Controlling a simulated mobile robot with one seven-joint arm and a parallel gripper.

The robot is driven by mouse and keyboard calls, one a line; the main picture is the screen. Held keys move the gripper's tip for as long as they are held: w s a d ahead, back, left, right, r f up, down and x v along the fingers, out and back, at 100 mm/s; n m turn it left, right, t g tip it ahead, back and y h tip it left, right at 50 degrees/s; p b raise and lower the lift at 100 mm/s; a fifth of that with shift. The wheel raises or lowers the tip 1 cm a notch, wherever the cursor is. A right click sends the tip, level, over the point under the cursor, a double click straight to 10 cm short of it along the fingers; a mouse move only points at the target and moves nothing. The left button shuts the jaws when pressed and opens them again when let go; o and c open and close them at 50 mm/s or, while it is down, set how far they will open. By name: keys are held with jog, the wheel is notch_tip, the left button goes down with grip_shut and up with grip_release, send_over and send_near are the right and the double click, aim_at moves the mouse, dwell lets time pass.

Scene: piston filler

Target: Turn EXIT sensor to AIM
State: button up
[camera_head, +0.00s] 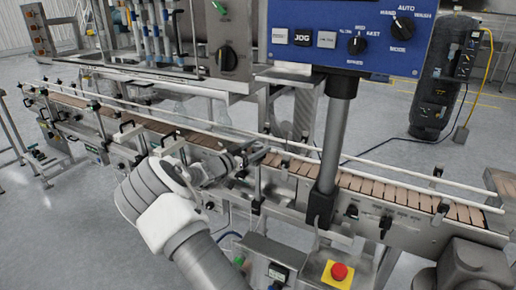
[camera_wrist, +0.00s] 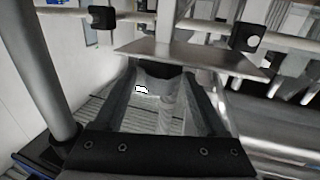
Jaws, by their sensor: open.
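My arm reaches in from the bottom of the head view, and my gripper (camera_head: 248,158) is at the near side rail of the conveyor (camera_head: 190,140), left of the grey post. In the wrist view my gripper (camera_wrist: 160,72) is open, its two dark fingers apart. Between them show a greyish surface with a small bright white spot, and no held object. A flat metal plate (camera_wrist: 190,55) lies just beyond the fingertips; I cannot tell whether they touch. I cannot pick out the EXIT sensor for certain, and no EXIT or AIM lettering is readable.
A blue control panel (camera_head: 350,35) stands on a grey post (camera_head: 334,140) right of my gripper. A red emergency button (camera_head: 339,271) sits low in front. In the wrist view, black rail clamps (camera_wrist: 103,17) and a metal post (camera_wrist: 45,75) are close by.

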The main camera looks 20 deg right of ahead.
jog(key=shift+w+d, duration=0.15)
jog(key=shift+d, duration=0.25)
grip_shut()
